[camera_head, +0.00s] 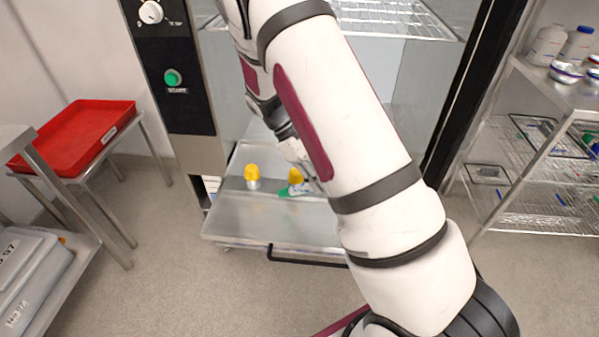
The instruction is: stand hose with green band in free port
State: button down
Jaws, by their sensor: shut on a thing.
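My gripper (297,155) points down over the metal rack shelf in front of the open washer. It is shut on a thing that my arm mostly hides. A small green part (285,194) shows just below the fingers, consistent with the hose with the green band. A yellow-topped piece (295,176) stands right by the fingertips. Another yellow-topped piece (252,172) stands upright to the left on the rack (228,221). I cannot make out a free port; my arm covers the rack's right part. Whether the held thing touches the rack cannot be told.
The washer's dark control panel (168,72) stands left of the opening. A wire rack (395,17) is higher inside. A red tray (75,135) lies on a stand at left. Wire shelving (540,160) with bottles and bowls is at right. Floor is clear in front.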

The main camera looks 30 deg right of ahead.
jog(key=d+r+n+h+p, duration=0.2)
jog(key=d+r+n+h, duration=0.25)
jog(key=d+h, duration=0.3)
jog(key=w+r+n+t+h, duration=0.35)
jog(key=w+r+h, duration=0.2)
jog(key=r, duration=0.35)
notch_tip(320, 180, down, 11)
jog(key=b, duration=0.4)
jog(key=shift+s+d+n+g+b, duration=0.15)
jog(key=shift+d+n+g+b, duration=0.2)
jog(key=shift+g+b, duration=0.1)
jog(key=shift+f, duration=0.6)
dwell(0.3)
jog(key=c, duration=1.4)
grip_release()
jog(key=shift+o, duration=0.5)
jog(key=shift+r, duration=0.15)
